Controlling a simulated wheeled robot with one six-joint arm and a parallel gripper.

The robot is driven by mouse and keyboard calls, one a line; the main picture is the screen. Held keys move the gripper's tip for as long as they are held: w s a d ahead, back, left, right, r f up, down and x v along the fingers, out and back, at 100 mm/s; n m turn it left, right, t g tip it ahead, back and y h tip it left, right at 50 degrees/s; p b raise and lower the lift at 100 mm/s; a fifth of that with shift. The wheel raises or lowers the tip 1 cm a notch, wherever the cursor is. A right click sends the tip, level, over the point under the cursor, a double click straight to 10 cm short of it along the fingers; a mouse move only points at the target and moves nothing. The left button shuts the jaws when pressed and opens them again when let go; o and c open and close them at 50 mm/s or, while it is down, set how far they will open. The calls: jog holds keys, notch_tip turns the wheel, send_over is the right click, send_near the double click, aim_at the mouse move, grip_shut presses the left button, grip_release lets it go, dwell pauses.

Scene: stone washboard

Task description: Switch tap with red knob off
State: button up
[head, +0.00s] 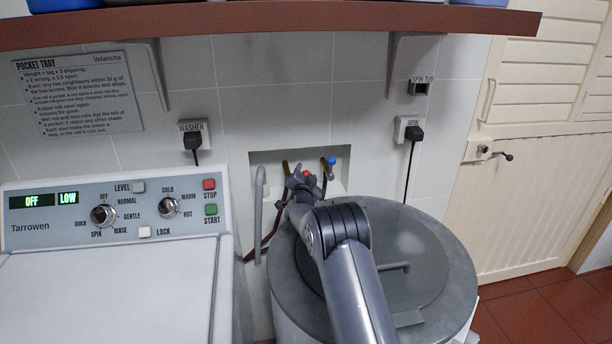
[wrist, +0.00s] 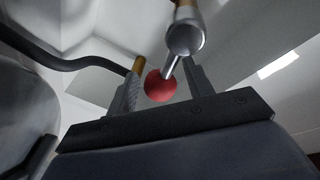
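The tap with the red knob is in the wall recess behind the round tub. In the head view the red knob (head: 306,173) shows just above my gripper (head: 302,182), whose fingers are small and partly hidden there. In the wrist view the round red knob (wrist: 160,86) sits on the end of a short grey lever (wrist: 170,66) coming from the tap body (wrist: 185,38). My gripper (wrist: 166,88) is open, with one finger on each side of the knob. Narrow gaps seem to show on both sides; contact is not clear.
A second tap with a blue knob (head: 332,161) is close by on the right in the recess (head: 258,160). A grey hooked pipe (head: 259,215) stands at left. The washer (head: 110,290) and lidded tub (head: 440,265) lie below; a brown shelf (head: 270,22) hangs above.

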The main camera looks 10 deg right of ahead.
grip_shut()
dwell(0.3)
jog(key=shift+f+m+b, duration=0.45)
jog(key=shift+m+b, duration=0.05)
jog(key=shift+b, duration=0.5)
jog(key=shift+d+f+m+g+b, duration=0.1)
jog(key=shift+f+m+g+b, duration=0.3)
jog(key=shift+m+b, duration=0.55)
jog(key=shift+r, duration=0.1)
jog(key=shift+o, duration=0.3)
grip_release()
jog(key=shift+b+v, duration=1.3)
jog(key=shift+v, duration=4.15)
